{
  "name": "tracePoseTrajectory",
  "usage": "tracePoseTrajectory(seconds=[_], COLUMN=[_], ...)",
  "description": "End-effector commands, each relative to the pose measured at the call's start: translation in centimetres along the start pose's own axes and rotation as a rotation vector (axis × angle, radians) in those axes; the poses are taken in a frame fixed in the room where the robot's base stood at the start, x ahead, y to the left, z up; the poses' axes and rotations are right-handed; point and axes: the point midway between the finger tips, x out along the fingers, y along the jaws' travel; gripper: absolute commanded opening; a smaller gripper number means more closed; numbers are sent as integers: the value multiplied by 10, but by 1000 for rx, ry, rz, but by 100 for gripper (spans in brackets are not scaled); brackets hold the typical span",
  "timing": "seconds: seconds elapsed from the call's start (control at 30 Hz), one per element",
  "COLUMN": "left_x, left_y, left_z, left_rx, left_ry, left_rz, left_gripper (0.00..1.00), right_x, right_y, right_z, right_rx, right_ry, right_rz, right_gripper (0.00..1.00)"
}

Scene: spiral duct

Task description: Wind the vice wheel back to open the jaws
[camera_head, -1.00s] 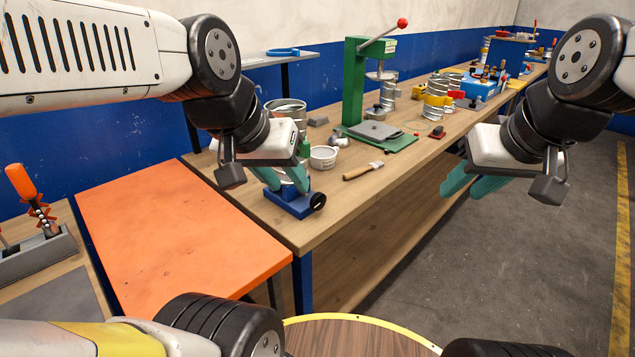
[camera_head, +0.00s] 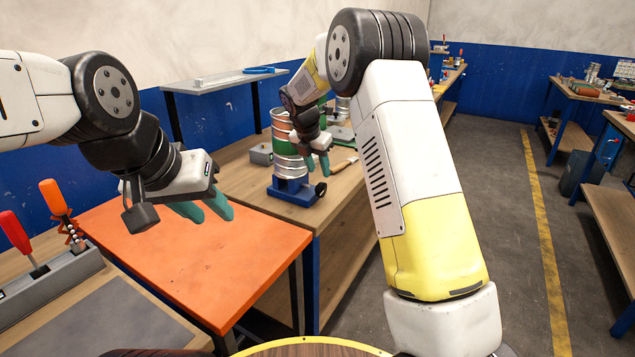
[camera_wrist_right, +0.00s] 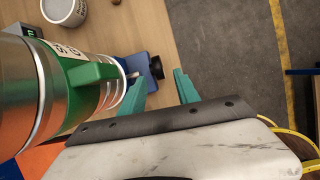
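The blue vice (camera_head: 293,192) stands on the wooden bench's near corner, with a black wheel (camera_head: 320,189) on its right side. A silver duct piece with green bands (camera_head: 284,150) stands upright at the vice; the jaws are hidden. My right gripper (camera_head: 318,166) is open and empty, just above the wheel. In the right wrist view its fingers (camera_wrist_right: 160,80) are spread, with the wheel (camera_wrist_right: 157,67) just beyond the gap between them, apart from both. The duct (camera_wrist_right: 80,90) is close at left. My left gripper (camera_head: 208,212) is open and empty above the orange table.
The orange table (camera_head: 200,265) adjoins the wooden bench (camera_head: 345,205). A grey box (camera_head: 261,154) lies behind the vice. A white tub (camera_wrist_right: 65,10) shows in the right wrist view. A tool rack (camera_head: 50,275) is at left.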

Motion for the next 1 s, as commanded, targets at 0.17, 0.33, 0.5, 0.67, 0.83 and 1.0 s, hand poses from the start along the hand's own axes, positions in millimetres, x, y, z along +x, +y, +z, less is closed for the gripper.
tracePoseTrajectory(seconds=[0.17,0.33,0.5,0.67,0.83,1.0], left_x=[0,0,0,0,0,0], left_y=[0,0,0,0,0,0], left_z=[0,0,0,0,0,0], left_rx=[0,0,0,0,0,0], left_ry=[0,0,0,0,0,1], left_rz=[0,0,0,0,0,0], left_gripper=[36,36,36,36,36,36], right_x=[17,44,69,82,86,86], right_y=[7,6,6,6,6,6], right_z=[-1,-1,-1,0,0,0], right_rx=[-59,-57,-56,-54,-54,-54], right_ry=[-7,-6,-6,-7,-7,-7], right_rz=[-10,-11,-10,-8,-7,-7], right_gripper=[38,38,38,38,38,32])
